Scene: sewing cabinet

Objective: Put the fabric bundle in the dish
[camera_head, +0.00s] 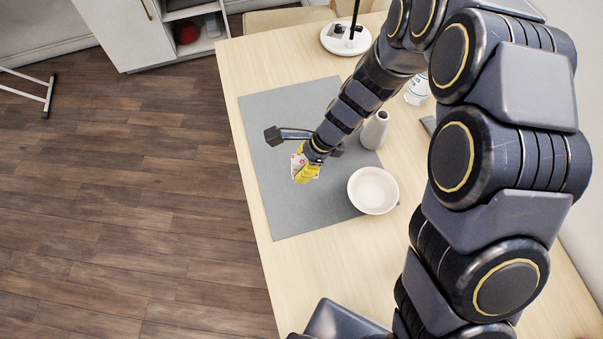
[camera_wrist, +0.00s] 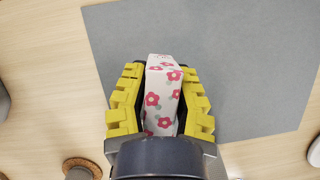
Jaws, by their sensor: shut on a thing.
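The fabric bundle (camera_wrist: 162,95) is a white block with pink flowers. It sits between the yellow fingers of my gripper (camera_wrist: 160,98) in the wrist view. In the head view the bundle (camera_head: 300,167) is partly hidden by my gripper (camera_head: 305,168), which is shut on it. Both are over the left part of the grey mat; I cannot tell how high they are above it. The white dish (camera_head: 373,192) stands to the right of my gripper, at the mat's right edge. No contents show inside it.
The grey mat (camera_head: 270,205) lies on a pale wooden table (camera_head: 240,80). A grey-white vase (camera_head: 376,131) stands just behind the dish. A clear bottle (camera_head: 417,92) and a white lamp base (camera_head: 345,40) are farther back. The mat's front left area is clear.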

